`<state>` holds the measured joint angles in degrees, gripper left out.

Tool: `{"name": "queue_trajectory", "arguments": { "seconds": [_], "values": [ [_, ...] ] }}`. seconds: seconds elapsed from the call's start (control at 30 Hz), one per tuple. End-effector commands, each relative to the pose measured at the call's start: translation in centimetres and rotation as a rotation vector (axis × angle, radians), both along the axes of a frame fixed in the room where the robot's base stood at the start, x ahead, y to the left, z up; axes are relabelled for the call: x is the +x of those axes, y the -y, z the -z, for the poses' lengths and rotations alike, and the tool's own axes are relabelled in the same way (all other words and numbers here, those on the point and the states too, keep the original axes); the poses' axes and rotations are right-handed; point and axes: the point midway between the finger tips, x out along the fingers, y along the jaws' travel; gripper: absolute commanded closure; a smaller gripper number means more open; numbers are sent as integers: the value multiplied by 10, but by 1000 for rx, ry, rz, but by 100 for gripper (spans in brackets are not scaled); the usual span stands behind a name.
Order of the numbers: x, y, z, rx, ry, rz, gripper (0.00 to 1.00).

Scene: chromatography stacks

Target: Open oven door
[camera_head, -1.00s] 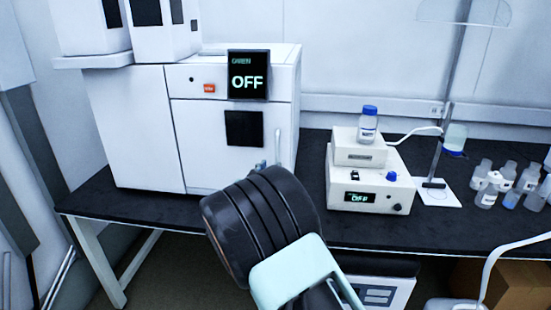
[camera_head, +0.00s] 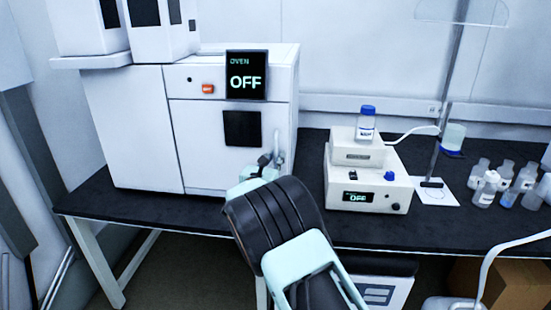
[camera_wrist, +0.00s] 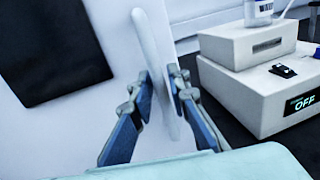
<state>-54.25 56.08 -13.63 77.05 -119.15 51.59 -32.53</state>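The oven (camera_head: 215,130) is a white box with a dark window and a display reading OVEN OFF. Its door (camera_head: 195,130) looks shut in the head view. The upright door handle (camera_head: 278,145) is a pale bar at the door's right side, and it shows in the wrist view (camera_wrist: 147,45). In the head view my gripper (camera_head: 268,162) is at the handle's lower part, partly hidden by my wrist.
The black bench (camera_head: 70,205) carries a white instrument (camera_head: 365,190) with a blue-capped bottle (camera_head: 366,122), right of the oven. Several small bottles (camera_head: 485,190) stand at the far right. A cardboard box (camera_head: 510,290) is below the bench.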

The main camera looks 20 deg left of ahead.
Motion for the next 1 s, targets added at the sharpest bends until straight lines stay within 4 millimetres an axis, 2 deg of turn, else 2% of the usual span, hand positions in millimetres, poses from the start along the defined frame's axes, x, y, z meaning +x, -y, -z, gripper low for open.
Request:
{"name": "queue_trajectory", "arguments": {
  "seconds": [0.03, 0.1, 0.5, 0.63, 0.77, 1.0],
  "values": [
    [0, 0, 0, 0, 0, 0, 92],
    [0, 0, 0, 0, 0, 0, 100],
    [-1, 0, 0, 0, 0, 1, 100],
    [-7, -1, -1, 1, 0, 12, 100],
    [-22, 0, -1, 1, 0, 45, 100],
    [-72, 2, -2, 0, -1, 158, 100]
  ]
}}
